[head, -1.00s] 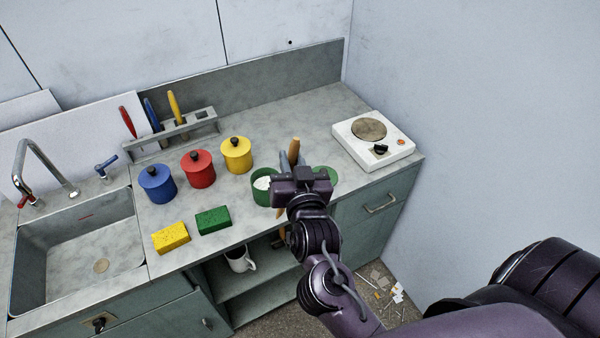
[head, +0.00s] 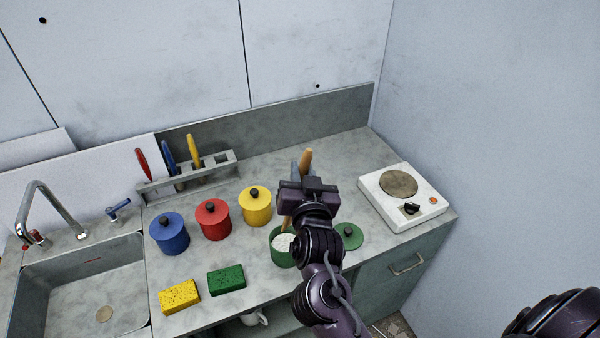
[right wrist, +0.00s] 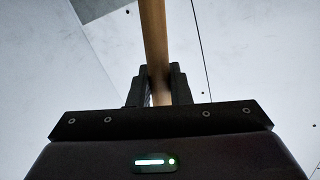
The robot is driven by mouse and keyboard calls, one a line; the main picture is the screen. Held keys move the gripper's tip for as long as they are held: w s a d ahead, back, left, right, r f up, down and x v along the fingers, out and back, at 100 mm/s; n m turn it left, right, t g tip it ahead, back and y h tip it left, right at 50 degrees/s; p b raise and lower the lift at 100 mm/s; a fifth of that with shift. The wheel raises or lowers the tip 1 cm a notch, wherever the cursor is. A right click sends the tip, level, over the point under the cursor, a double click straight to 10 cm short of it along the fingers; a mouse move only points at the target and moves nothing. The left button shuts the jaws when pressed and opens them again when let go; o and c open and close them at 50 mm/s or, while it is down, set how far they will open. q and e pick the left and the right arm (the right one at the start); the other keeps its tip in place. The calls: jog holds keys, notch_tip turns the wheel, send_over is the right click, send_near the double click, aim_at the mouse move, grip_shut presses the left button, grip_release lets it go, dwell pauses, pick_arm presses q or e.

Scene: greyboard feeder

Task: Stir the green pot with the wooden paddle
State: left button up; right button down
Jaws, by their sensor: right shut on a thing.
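The green pot (head: 281,260) stands open on the counter with white contents showing, partly hidden behind my right arm. Its green lid (head: 348,238) lies on the counter to its right. My right gripper (head: 297,170) is above and behind the pot, shut on the wooden paddle (head: 306,158). The paddle's handle rises above the jaws. A lower part shows left of the gripper, running down to the pot's mouth; whether its end is in the contents I cannot tell. In the right wrist view the paddle (right wrist: 154,40) stands between the fingers (right wrist: 158,85). My left gripper is not in view.
Blue (head: 169,235), red (head: 213,221) and yellow (head: 255,208) lidded pots stand left of the green one. Yellow (head: 179,297) and green (head: 226,280) sponges lie in front. A hotplate (head: 425,207) is right, a utensil rack (head: 215,170) behind, a sink (head: 85,290) left.

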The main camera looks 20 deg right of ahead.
pick_arm(q)
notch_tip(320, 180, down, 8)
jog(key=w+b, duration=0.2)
jog(key=b, duration=0.5)
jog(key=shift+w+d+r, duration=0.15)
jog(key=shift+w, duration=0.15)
pick_arm(e)
notch_tip(320, 180, down, 11)
jog(key=shift+w+a, duration=0.15)
jog(key=shift+a, duration=0.2)
